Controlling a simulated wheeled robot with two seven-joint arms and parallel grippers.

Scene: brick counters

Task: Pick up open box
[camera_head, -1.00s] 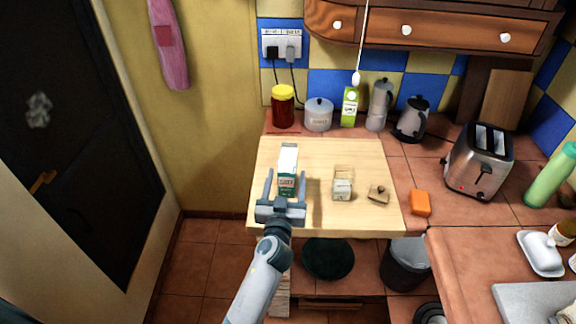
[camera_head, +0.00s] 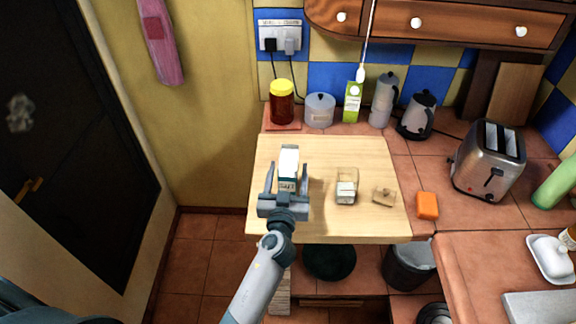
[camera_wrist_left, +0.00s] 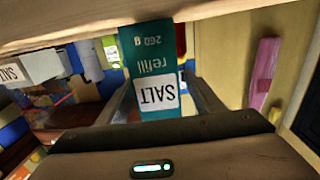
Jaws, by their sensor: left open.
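A green and white salt refill box (camera_head: 288,158) stands upright on the wooden board (camera_head: 325,225), near its left side. Its SALT label and "refill" text show upside down in the left wrist view (camera_wrist_left: 150,62). I cannot tell whether its top is open. My left gripper (camera_head: 287,167) is open, with one finger on each side of the box. It hides the box's lower front in the head view. In the left wrist view the box sits between the spread fingers (camera_wrist_left: 162,88), and I cannot tell whether either touches it. My right gripper is not in view.
A small glass salt container (camera_head: 346,191) and a small brown lid-like piece (camera_head: 384,196) lie to the right on the board. An orange block (camera_head: 427,205) and a toaster (camera_head: 489,160) are further right. A yellow-lidded jar (camera_head: 282,102), pot (camera_head: 320,110) and green carton (camera_head: 353,102) stand behind.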

